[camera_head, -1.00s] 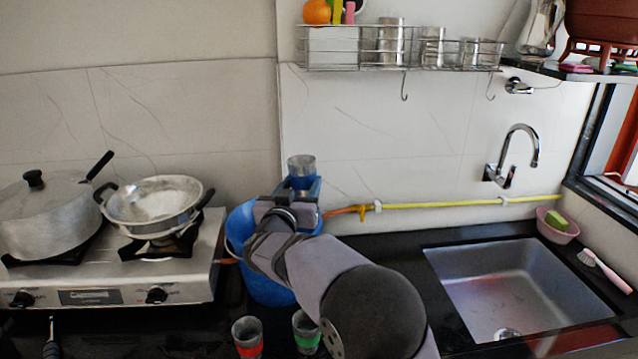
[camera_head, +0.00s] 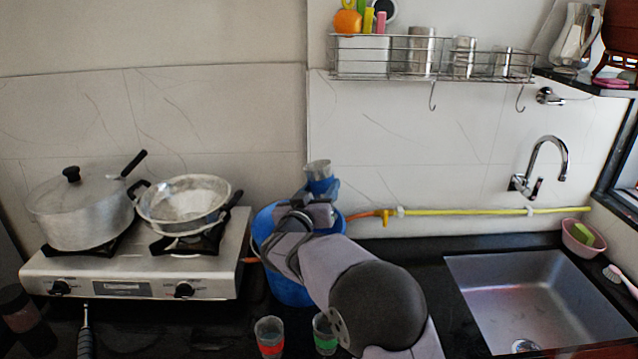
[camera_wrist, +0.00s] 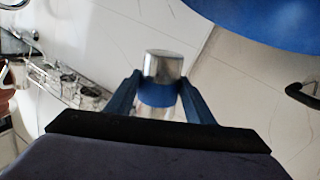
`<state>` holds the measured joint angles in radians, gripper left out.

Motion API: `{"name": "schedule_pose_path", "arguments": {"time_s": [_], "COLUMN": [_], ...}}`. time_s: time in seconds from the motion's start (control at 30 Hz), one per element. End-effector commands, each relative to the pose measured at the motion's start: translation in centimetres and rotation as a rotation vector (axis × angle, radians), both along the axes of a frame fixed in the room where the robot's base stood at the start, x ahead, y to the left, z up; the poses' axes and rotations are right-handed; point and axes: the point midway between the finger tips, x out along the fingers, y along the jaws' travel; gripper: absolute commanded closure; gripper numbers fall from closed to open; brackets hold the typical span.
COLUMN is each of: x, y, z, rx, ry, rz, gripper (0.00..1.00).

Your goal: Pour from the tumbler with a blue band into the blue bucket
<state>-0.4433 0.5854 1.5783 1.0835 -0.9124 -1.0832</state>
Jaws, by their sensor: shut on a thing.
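The tumbler with a blue band (camera_head: 317,168) is held up at the back edge of the blue bucket (camera_head: 287,291), tilted slightly. My gripper (camera_head: 321,186) is shut on it. In the wrist view the tumbler (camera_wrist: 163,68) sits between the blue fingers of my gripper (camera_wrist: 160,98), its metal-grey end beyond them and its blue band between them. The bucket's blue wall (camera_wrist: 270,18) fills the top right of the wrist view. The bucket's opening is mostly hidden behind my arm in the head view. The tumbler's contents cannot be seen.
A red-banded tumbler (camera_head: 269,338) and a green-banded tumbler (camera_head: 324,335) stand in front of the bucket, close to my arm. A stove (camera_head: 130,275) with a pot (camera_head: 80,211) and a pan (camera_head: 184,204) is left. A sink (camera_head: 530,300) is right. A wire rack (camera_head: 430,65) hangs above.

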Motion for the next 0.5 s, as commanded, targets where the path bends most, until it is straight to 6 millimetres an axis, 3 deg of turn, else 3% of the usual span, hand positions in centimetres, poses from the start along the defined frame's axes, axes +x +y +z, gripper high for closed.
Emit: {"name": "schedule_pose_path", "arguments": {"time_s": [0.5], "x": [-0.4], "y": [-0.9], "z": [-2.5], "rx": [-0.293], "ry": [0.147], "rz": [0.001], "gripper": [0.75]}}
